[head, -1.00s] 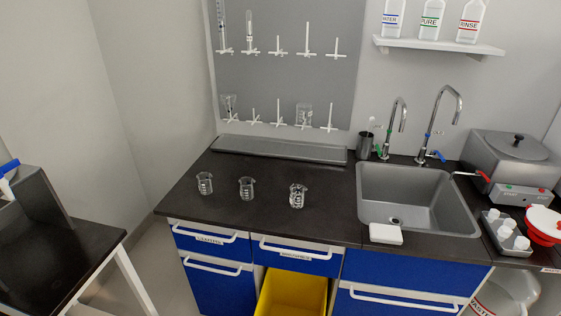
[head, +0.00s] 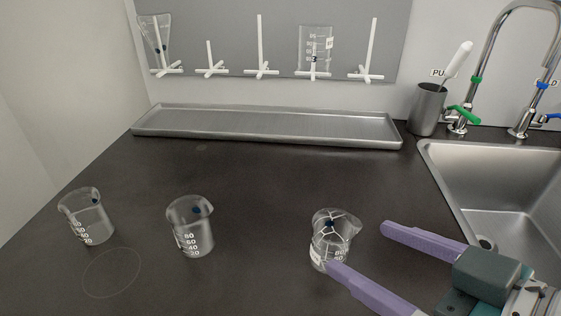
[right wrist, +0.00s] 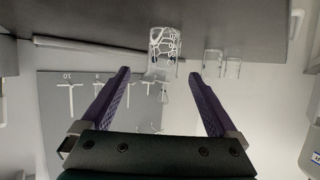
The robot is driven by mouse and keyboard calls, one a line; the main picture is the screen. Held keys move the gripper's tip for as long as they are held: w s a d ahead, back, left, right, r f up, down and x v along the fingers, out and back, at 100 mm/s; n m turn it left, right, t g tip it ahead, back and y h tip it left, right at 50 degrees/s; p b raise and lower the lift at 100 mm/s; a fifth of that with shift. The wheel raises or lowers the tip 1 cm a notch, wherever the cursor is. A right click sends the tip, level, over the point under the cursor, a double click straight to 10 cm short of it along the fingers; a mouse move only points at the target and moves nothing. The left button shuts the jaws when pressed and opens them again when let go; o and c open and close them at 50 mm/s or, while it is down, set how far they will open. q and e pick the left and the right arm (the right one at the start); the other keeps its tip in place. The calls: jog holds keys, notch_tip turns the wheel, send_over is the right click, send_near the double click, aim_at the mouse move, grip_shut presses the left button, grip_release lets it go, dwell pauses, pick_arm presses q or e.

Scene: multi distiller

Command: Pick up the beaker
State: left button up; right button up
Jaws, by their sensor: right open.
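Three clear glass beakers stand upright on the dark counter. The left beaker (head: 88,218) and middle beaker (head: 190,228) stand apart from my gripper. The right beaker (head: 330,240) has a dark cracked-looking pattern and is nearest my right gripper (head: 356,245). The purple fingers are open and empty, pointing at this beaker, with one fingertip overlapping its lower edge in the head view. In the right wrist view, this beaker (right wrist: 163,48) shows upside down just beyond and between the open fingertips (right wrist: 159,72). Whether a finger touches it I cannot tell. My left gripper is not in view.
A long grey tray (head: 265,124) lies along the back wall below a pegboard (head: 280,25) with glassware on pegs. A sink (head: 500,200) with taps is at the right. The counter between the beakers and tray is clear.

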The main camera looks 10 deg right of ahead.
aim_at(320, 225)
jog(key=x, duration=0.3)
jog(key=shift+a+f+b, duration=0.15)
jog(key=shift+f+b, duration=0.05)
jog(key=shift+b, duration=0.1)
jog(key=x, duration=0.3)
jog(key=b+x, duration=0.1)
jog(key=x, duration=0.2)
jog(key=shift+w+a+r, duration=0.1)
jog(key=shift+a+r, duration=0.05)
jog(key=shift+r, duration=0.05)
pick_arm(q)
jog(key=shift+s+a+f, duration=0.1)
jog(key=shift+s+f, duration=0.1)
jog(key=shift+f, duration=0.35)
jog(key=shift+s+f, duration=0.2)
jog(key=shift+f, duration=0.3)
pick_arm(e)
jog(key=c, duration=1.5)
jog(key=shift+o, duration=0.2)
jog(key=shift+r, duration=0.1)
pick_arm(q)
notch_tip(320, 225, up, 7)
jog(key=p, duration=0.7)
pick_arm(e)
notch_tip(320, 225, up, 20)
